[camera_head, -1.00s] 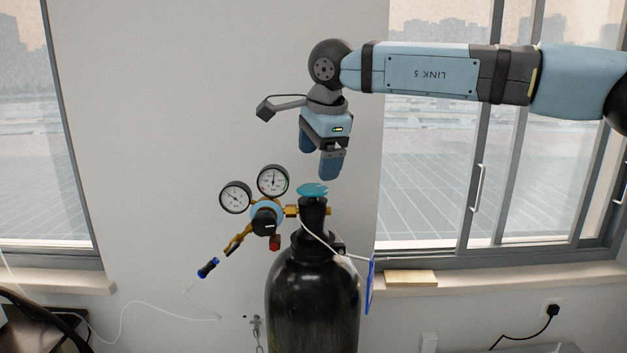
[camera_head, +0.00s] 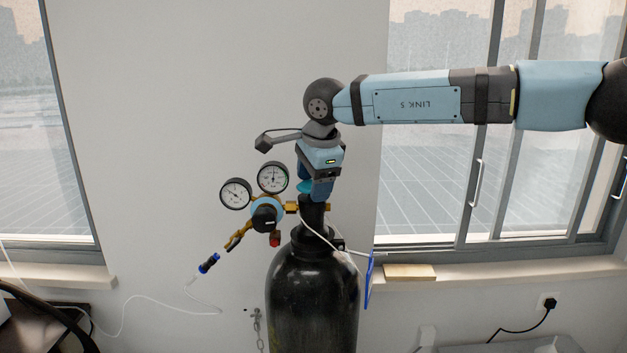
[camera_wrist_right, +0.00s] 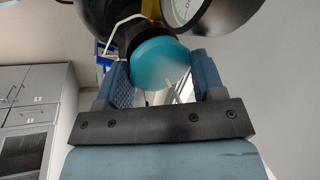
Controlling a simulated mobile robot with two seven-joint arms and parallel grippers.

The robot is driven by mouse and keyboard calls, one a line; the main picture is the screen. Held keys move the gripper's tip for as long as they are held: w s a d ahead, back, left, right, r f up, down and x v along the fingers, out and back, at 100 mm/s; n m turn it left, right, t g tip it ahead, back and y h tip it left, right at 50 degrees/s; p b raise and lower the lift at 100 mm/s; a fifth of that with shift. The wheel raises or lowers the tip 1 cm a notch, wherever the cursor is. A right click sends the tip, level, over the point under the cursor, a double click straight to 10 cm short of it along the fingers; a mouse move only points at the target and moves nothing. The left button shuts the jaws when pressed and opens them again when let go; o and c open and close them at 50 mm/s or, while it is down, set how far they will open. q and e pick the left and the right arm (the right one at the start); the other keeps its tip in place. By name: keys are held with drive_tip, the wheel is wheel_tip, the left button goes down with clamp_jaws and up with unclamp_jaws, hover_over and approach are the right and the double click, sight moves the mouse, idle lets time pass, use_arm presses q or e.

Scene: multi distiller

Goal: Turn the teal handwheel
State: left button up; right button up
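The teal handwheel (camera_head: 304,187) sits on top of the black gas cylinder's valve; my right gripper hides most of it in the head view. In the right wrist view the handwheel (camera_wrist_right: 160,63) shows as a round teal disc between the two blue fingers. My right gripper (camera_head: 318,189) points down over the wheel, and it also shows in the right wrist view (camera_wrist_right: 163,75). Its fingers are apart, one on each side of the wheel; I cannot tell whether they touch its rim. My left gripper is not in view.
The black cylinder (camera_head: 312,300) stands by the wall. A regulator with two gauges (camera_head: 272,177) sticks out left of the valve, close to my right gripper. A white cable crosses the cylinder's neck. A window sill (camera_head: 500,270) lies to the right.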

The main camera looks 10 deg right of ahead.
drive_tip(key=shift+a+f+m+h+b, duration=0.15)
drive_tip(key=shift+m+h+b, duration=0.35)
drive_tip(key=shift+m+b, duration=1.2)
drive_tip(key=shift+m+h+b, duration=0.3)
drive_tip(key=shift+m+b, duration=0.45)
drive_tip(key=shift+m, duration=0.15)
drive_tip(key=m+b, duration=0.1)
drive_tip(key=m, duration=0.1)
drive_tip(key=shift+m+h, duration=0.3)
drive_tip(key=shift+h, duration=0.1)
drive_tip(key=m, duration=0.2)
drive_tip(key=shift+w+a+m+g+h+b, duration=0.1)
drive_tip(key=shift+m+g+h+b, duration=0.2)
drive_tip(key=shift+g+h+b, duration=0.1)
drive_tip(key=shift+w+r+m+g+h, duration=0.1)
drive_tip(key=shift+m+g+h, duration=0.1)
drive_tip(key=shift+m, duration=0.6)
drive_tip(key=shift+r+m+g+h, duration=0.1)
drive_tip(key=shift+m+g, duration=0.1)
drive_tip(key=shift+m, duration=0.6)
drive_tip(key=o, duration=0.9)
